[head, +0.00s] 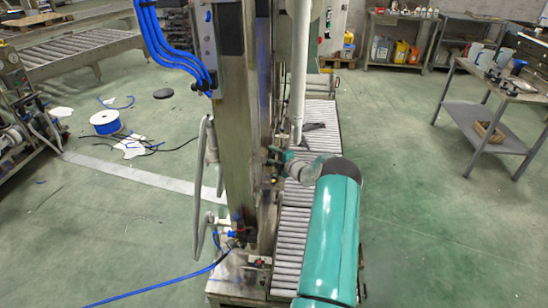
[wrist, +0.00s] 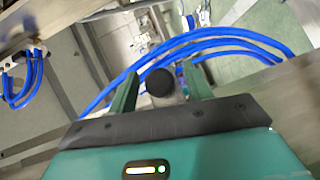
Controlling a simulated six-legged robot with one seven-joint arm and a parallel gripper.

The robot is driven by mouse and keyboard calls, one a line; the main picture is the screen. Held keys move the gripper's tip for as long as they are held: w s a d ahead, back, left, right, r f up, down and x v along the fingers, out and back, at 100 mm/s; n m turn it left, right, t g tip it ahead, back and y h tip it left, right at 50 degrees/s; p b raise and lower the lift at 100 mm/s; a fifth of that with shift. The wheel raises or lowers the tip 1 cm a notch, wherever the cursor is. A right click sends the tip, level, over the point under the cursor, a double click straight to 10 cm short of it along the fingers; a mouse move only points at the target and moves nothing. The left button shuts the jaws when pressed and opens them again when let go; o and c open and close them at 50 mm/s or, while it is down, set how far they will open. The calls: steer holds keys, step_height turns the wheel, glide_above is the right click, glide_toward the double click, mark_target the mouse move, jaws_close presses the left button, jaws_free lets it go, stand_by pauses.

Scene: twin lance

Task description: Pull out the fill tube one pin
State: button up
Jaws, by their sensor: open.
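In the wrist view my gripper (wrist: 160,70) is open, with one green finger on each side. A round black knob (wrist: 160,83) on a grey stem shows between the fingers; it looks like the pin's end. I cannot tell whether either finger touches it. In the head view my teal arm reaches forward to the steel column (head: 243,130) of the filling machine. My gripper (head: 279,156) is small there beside the column, and the pin cannot be made out. A pale vertical tube (head: 299,70), perhaps a fill tube, hangs just right of the column.
Blue hoses (head: 170,50) run down the column's upper left; blue hoses (wrist: 220,38) also arc behind the fingers in the wrist view. A roller conveyor (head: 292,225) runs beneath my arm. A grey workbench (head: 490,85) stands at right. Green floor (head: 420,220) is clear between.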

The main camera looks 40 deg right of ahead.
steer(key=c, duration=0.9)
steer(key=o, duration=0.9)
steer(key=s+a+r, duration=0.1)
steer(key=s+r, duration=0.1)
steer(key=s, duration=1.1)
steer(key=shift+s+a, duration=0.25)
steer(key=shift+s, duration=0.05)
steer(key=shift+s+f, duration=0.1)
